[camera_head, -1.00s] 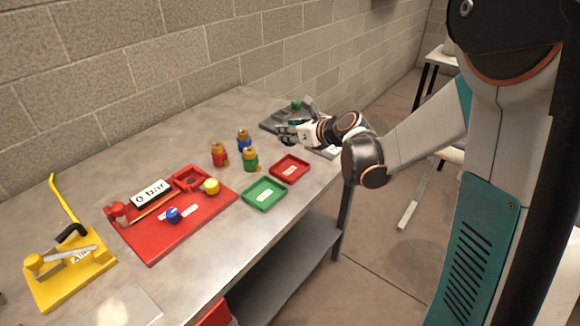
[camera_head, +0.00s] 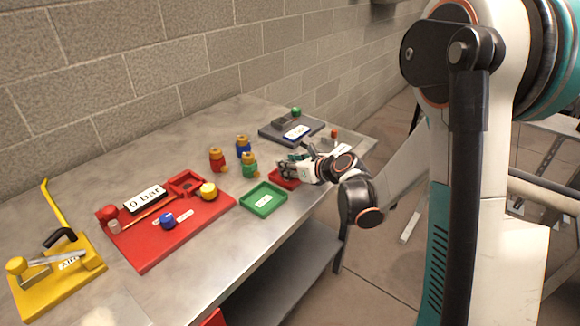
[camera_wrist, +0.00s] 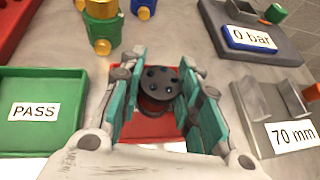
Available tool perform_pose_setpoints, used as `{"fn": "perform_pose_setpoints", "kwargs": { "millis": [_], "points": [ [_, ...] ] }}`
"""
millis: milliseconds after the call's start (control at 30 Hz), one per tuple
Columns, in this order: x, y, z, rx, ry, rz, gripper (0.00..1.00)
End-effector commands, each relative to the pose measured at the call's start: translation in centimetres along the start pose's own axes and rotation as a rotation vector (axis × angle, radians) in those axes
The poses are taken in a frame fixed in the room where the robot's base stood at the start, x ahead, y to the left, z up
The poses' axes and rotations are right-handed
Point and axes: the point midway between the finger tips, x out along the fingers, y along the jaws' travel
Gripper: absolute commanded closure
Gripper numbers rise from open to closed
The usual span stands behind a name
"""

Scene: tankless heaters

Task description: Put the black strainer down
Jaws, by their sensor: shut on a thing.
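The black strainer (camera_wrist: 160,83) is a small round dark disc with several holes in its top. In the wrist view it sits between the teal fingers of my gripper (camera_wrist: 158,95), which is shut on it. The red tray (camera_wrist: 145,125) lies directly below the strainer, partly hidden by the fingers. I cannot tell whether the strainer touches the tray floor.
The green PASS tray (camera_head: 263,199) is just left of the red tray. Red, blue and green valve-like pieces (camera_head: 249,167) stand behind. A grey 0 bar fixture (camera_head: 291,127) and a 70 mm gauge (camera_wrist: 275,115) are to the right. A red board (camera_head: 170,222) lies left.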

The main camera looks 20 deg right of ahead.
Motion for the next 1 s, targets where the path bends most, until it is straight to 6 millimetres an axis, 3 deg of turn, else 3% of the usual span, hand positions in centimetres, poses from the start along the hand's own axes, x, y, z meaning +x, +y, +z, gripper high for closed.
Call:
{"fn": "perform_pose_setpoints", "kwargs": {
  "millis": [133,167,233,267,667,767,1000],
  "points": [
    [0.1,0.0,-0.2,0.0,0.0,0.0,0.94],
    [0.1,0.0,-0.2,0.0,0.0,0.0,0.67],
    [0.1,0.0,-0.2,0.0,0.0,0.0,0.51],
    [0.1,0.0,-0.2,0.0,0.0,0.0,0.49],
    [-0.1,0.0,0.1,0.0,0.0,0.0,0.49],
    [-1.4,-0.1,0.2,0.001,0.001,-0.001,0.49],
    [-6.3,-0.1,0.4,0.002,0.0,-0.003,0.49]
  ]
}}
